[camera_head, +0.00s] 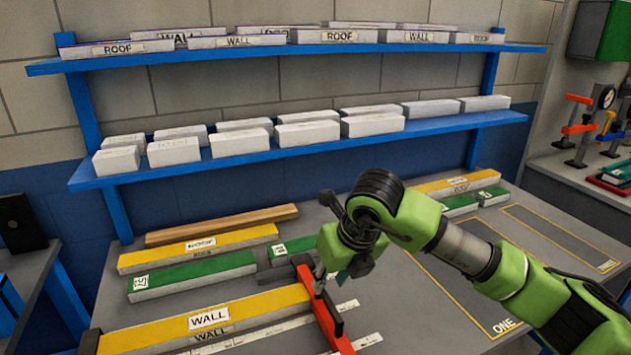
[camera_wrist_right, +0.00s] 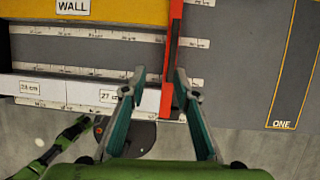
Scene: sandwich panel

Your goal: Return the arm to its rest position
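My right gripper (camera_head: 325,285) hangs over the front of the workbench, its arm coming in from the right. In the right wrist view its two teal fingers (camera_wrist_right: 158,76) are apart, with the end of a red upright bar (camera_wrist_right: 173,60) between them and close to the right finger. The same red bar (camera_head: 327,318) lies across the bench in the head view. I cannot tell whether the fingers touch it. Of my left arm only green and dark parts show at the left of the wrist view (camera_wrist_right: 58,148); its fingers are not clear.
A yellow WALL panel (camera_head: 262,300) lies left of the red bar. Green panels (camera_head: 192,274), another yellow panel (camera_head: 199,247) and a wooden strip (camera_head: 221,225) lie behind it. Blue shelves (camera_head: 300,146) with white blocks hang above. An outlined area marked ONE (camera_head: 450,290) is bare.

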